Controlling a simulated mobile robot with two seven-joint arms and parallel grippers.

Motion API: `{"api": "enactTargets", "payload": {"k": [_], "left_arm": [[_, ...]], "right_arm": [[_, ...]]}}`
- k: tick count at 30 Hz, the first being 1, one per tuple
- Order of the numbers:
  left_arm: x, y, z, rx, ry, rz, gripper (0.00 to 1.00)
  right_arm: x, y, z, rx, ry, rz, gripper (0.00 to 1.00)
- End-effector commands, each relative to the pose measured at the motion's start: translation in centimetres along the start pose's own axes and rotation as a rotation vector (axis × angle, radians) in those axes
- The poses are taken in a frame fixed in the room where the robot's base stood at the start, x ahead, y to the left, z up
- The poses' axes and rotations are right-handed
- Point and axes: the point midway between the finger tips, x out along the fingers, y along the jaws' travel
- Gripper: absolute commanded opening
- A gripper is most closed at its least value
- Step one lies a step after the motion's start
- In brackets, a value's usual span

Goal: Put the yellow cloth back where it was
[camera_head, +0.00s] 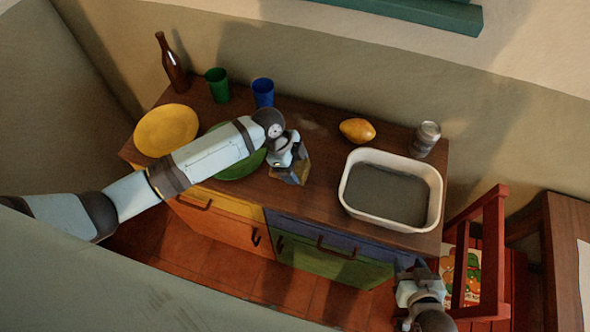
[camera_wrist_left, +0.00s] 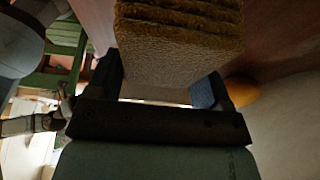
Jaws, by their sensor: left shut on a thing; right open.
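The yellow cloth (camera_head: 300,169) is a folded, brownish-yellow block at the middle of the dresser top. My left gripper (camera_head: 290,165) is shut on it, and the arm covers part of it from above. In the left wrist view the cloth (camera_wrist_left: 178,45) sits between the two fingers of the left gripper (camera_wrist_left: 165,90). I cannot tell whether the cloth touches the dresser top. My right gripper (camera_head: 415,272) is open and empty, low in front of the dresser's right end.
On the dresser top (camera_head: 315,130) stand a yellow plate (camera_head: 166,130), a green plate (camera_head: 240,165) partly under my left arm, a brown bottle (camera_head: 171,64), a green cup (camera_head: 217,85), a blue cup (camera_head: 263,92), a yellow fruit (camera_head: 357,131), a can (camera_head: 426,139) and a white basin (camera_head: 437,198). A red chair (camera_head: 493,250) stands right.

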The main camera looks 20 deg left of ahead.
Motion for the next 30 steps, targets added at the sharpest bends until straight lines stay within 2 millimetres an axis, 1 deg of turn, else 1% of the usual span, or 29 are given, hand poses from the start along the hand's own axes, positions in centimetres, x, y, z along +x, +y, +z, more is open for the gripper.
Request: {"api": "enactTargets", "payload": {"k": [7,18,19,20,21,22,30], "left_arm": [[3.0,0.1,1.2,-0.003,0.000,0.003,0.55],[3.5,0.1,1.5,-0.001,0.000,0.001,0.55],[3.4,0.1,1.5,-0.001,0.000,0.001,0.81],[3.4,0.1,1.5,-0.001,0.000,0.001,0.87],[3.4,0.1,1.5,-0.001,0.000,0.001,0.97],[3.4,0.1,1.5,-0.001,0.000,0.001,0.99],[3.2,0.1,1.4,-0.001,0.000,0.001,0.99]], "right_arm": [[-0.2,0.0,-0.3,0.001,0.000,0.001,0.43],[-0.1,0.1,-0.1,0.001,0.000,0.002,0.43],[-0.1,0.1,-0.1,0.001,0.000,0.002,0.43],[-0.1,0.1,-0.1,0.001,0.000,0.002,0.43],[-0.1,0.1,-0.1,0.001,0.000,0.002,0.43],[-0.1,0.1,-0.1,0.001,0.000,0.002,0.43],[-0.2,0.0,-0.3,0.001,0.000,0.002,0.43]]}}
